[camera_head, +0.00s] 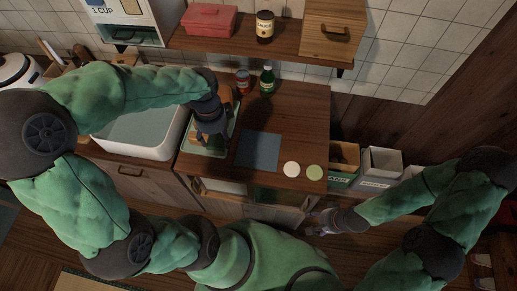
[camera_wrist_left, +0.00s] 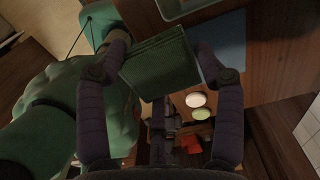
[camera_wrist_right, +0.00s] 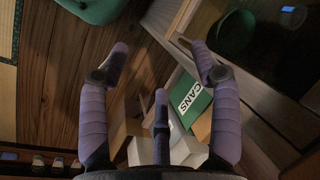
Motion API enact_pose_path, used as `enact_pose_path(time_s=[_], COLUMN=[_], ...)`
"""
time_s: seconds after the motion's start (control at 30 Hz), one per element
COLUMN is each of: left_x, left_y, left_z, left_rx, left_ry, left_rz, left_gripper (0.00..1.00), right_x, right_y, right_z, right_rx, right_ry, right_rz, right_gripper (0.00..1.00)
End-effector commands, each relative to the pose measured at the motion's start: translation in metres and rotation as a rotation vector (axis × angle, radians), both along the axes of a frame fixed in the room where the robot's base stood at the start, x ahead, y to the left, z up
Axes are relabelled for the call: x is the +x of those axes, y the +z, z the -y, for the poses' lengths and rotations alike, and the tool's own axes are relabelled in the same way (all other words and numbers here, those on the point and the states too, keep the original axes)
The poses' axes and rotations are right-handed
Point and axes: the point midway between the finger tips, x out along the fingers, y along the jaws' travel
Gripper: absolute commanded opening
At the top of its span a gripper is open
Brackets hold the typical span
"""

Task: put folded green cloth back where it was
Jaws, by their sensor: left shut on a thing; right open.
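The folded green cloth (camera_wrist_left: 160,68) is a dark green layered block between the fingers of my left gripper (camera_wrist_left: 152,72) in the left wrist view. That gripper is shut on it. In the head view my left gripper (camera_head: 211,138) is over the left part of the wooden counter (camera_head: 280,120), by a pale green tray (camera_head: 216,152); the cloth is mostly hidden there. I cannot tell if the cloth touches anything below. My right gripper (camera_head: 318,222) is open and empty, low in front of the counter; it also shows in the right wrist view (camera_wrist_right: 155,58).
A blue-grey mat (camera_head: 258,151), a white disc (camera_head: 291,169) and a green disc (camera_head: 314,173) lie on the counter. A green bottle (camera_head: 266,82) and a jar (camera_head: 243,82) stand behind. The sink (camera_head: 135,135) is left. A CANS bin (camera_wrist_right: 192,100) and a white bin (camera_head: 379,166) stand right.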

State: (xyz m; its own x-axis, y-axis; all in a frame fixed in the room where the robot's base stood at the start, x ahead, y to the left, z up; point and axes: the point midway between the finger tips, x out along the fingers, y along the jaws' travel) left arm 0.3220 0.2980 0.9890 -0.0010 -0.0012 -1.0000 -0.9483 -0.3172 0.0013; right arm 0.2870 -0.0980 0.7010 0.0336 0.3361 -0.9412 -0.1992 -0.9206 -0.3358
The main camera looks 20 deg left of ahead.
Motion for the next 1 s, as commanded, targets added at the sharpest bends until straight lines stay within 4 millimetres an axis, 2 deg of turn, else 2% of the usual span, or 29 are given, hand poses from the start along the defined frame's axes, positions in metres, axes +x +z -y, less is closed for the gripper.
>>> enact_pose_path(time_s=[0.17, 0.6, 0.8, 1.0], left_x=[0.000, 0.061, 0.078, 0.086], left_y=[-0.004, -0.047, -0.079, -0.090], left_z=[0.003, 0.067, 0.084, 0.092], left_rx=[0.000, 0.000, 0.001, 0.001], left_ry=[-0.051, -0.053, -0.050, -0.047], left_rz=[0.000, -0.002, -0.002, 0.000], left_gripper=[0.38, 0.38, 0.38, 0.38], right_x=[0.000, 0.000, 0.000, 0.000], right_y=[-0.004, -0.031, -0.044, -0.048], right_z=[0.000, 0.000, 0.000, 0.000], right_rx=[0.000, 0.000, 0.000, 0.000], right_ry=[0.000, 0.000, 0.000, 0.000], right_rz=[0.000, 0.000, 0.000, 0.000], right_gripper=[0.64, 0.64, 0.64, 0.64])
